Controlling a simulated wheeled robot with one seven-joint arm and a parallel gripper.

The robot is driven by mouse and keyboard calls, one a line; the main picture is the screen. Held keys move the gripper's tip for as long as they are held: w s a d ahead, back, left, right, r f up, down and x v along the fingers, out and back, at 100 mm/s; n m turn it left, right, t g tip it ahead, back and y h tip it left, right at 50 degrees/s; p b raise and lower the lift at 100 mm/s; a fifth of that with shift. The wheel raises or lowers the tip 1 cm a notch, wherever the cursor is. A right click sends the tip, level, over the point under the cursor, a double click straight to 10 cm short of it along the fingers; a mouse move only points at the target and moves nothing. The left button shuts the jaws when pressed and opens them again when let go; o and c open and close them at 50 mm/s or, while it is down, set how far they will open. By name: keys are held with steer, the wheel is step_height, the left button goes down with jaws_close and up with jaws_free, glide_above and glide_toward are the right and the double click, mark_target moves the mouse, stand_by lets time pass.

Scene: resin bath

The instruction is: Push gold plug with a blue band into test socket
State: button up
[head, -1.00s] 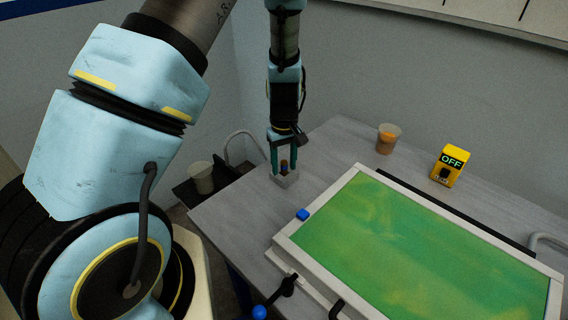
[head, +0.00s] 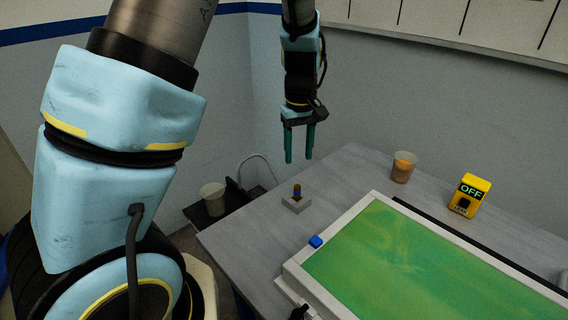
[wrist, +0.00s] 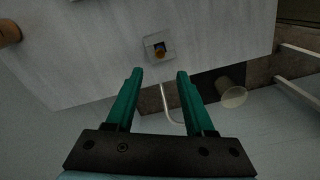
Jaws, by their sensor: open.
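The gold plug with a blue band (head: 297,190) stands upright in the pale grey test socket (head: 296,205) near the table's far left corner. How deep it sits I cannot tell.
A green resin bath with a white frame (head: 352,213) fills the table's front right. A pale cup (head: 212,198) stands left of the table.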

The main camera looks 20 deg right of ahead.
steer(key=s+a+r+m, duration=0.1)
steer(key=s+a+r, duration=0.1)
steer(key=a, duration=1.1)
steer(key=s+a+r+m+t, duration=0.1)
steer(key=s+a+r, duration=0.1)
steer(key=a, duration=1.1)
steer(key=shift+s+a+r+t, duration=0.3)
steer(key=shift+s+a+r, duration=0.1)
steer(key=shift+s, duration=0.25)
